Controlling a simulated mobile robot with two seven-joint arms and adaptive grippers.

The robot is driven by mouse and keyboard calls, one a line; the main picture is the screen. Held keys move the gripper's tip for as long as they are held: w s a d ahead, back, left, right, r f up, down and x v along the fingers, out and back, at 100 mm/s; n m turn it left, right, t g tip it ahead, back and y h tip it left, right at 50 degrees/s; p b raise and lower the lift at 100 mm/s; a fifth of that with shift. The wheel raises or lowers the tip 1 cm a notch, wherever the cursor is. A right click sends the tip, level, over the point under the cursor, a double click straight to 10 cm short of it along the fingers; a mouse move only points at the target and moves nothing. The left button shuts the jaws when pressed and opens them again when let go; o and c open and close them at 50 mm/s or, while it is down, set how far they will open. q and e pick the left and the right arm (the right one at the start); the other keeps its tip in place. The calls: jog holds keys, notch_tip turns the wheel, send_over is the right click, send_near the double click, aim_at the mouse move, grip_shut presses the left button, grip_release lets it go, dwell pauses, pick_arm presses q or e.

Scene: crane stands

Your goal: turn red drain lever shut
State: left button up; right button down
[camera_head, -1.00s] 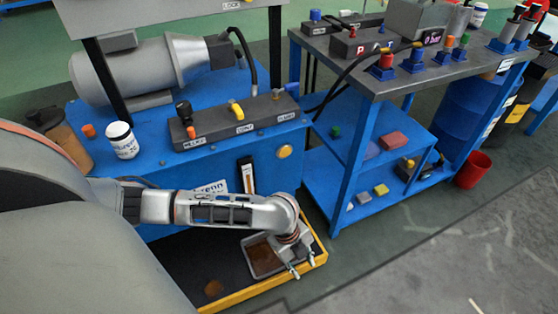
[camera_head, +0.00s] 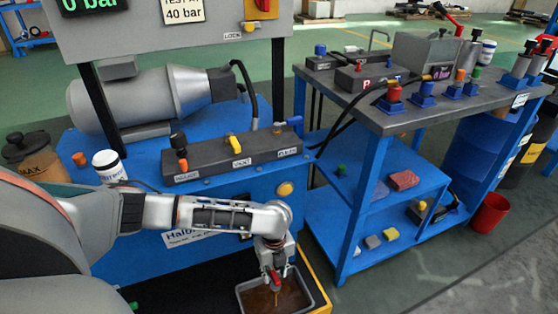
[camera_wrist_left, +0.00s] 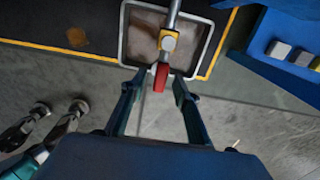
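The red drain lever (camera_wrist_left: 161,77) shows in the left wrist view, below a yellow fitting (camera_wrist_left: 168,41) on a grey pipe. There it lines up roughly with the pipe and lies between my left fingertips. My left gripper (camera_wrist_left: 159,88) is open, one finger on each side of the lever; contact cannot be told. In the head view my left gripper (camera_head: 277,270) points down over the pan, with the red lever (camera_head: 276,281) showing small between its fingers. My right gripper (camera_wrist_left: 59,107) shows at the left wrist view's lower left, its fingers apart and empty.
A grey-rimmed pan (camera_head: 322,299) holding brown liquid sits under the drain, inside a yellow-edged black tray. The blue machine (camera_head: 290,205) stands just behind. A blue shelf cart (camera_head: 346,235) stands to the right, with a red bucket (camera_head: 489,212) beyond it.

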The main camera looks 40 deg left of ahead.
pick_arm(q)
jog(key=shift+f, duration=0.45)
jog(key=shift+w, duration=0.1)
pick_arm(e)
jog(key=shift+s+a+m, duration=0.1)
jog(key=shift+a+m, duration=0.2)
jog(key=shift+a, duration=0.05)
pick_arm(q)
jog(key=shift+r, duration=0.1)
jog(key=shift+c, duration=0.5)
grip_shut()
pick_arm(e)
jog(key=shift+r, duration=0.15)
